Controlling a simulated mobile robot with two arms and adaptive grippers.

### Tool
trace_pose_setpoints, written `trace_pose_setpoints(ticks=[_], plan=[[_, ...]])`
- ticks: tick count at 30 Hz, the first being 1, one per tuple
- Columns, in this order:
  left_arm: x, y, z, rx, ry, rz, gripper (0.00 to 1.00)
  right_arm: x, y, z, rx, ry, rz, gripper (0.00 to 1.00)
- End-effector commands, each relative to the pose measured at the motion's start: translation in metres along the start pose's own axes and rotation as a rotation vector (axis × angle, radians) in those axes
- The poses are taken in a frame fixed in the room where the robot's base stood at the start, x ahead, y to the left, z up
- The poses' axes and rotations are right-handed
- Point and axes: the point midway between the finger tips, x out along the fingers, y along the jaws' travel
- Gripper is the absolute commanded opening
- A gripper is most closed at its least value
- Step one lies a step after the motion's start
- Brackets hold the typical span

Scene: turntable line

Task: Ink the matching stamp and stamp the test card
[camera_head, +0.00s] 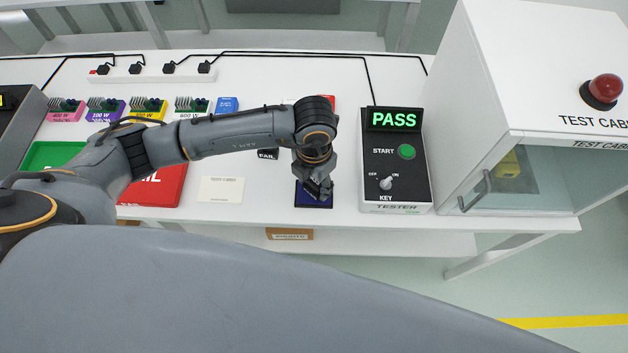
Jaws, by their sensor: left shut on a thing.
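The tester (397,165) shows PASS in green on its display. My left gripper (318,190) points down over a dark blue ink pad (313,203) at the table's front edge. It is shut on a stamp, mostly hidden by the fingers; I cannot tell whether the stamp touches the pad. A block marked FAIL (267,154) stands on the table left of the gripper, partly behind my forearm. The pale test card (221,190) lies flat to the left, with small print. My right gripper is not in view.
A red tray (165,188) and a green tray (52,154) lie left, partly behind my arm. Several coloured boxed units, such as the yellow one (148,109), stand behind.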

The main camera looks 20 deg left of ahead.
Motion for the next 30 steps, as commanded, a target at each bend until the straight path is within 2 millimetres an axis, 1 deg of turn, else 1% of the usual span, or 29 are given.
trace_pose_setpoints(ticks=[17, 20, 30], plan=[[0.002, -0.001, -0.002, 0.001, 0.005, -0.001, 0.28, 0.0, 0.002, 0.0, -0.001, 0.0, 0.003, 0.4], [-0.003, -0.001, -0.002, 0.001, 0.005, -0.001, 0.28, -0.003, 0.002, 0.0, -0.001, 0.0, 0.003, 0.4], [-0.031, 0.0, 0.0, -0.001, 0.001, 0.0, 0.28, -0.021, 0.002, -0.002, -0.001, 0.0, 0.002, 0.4]])
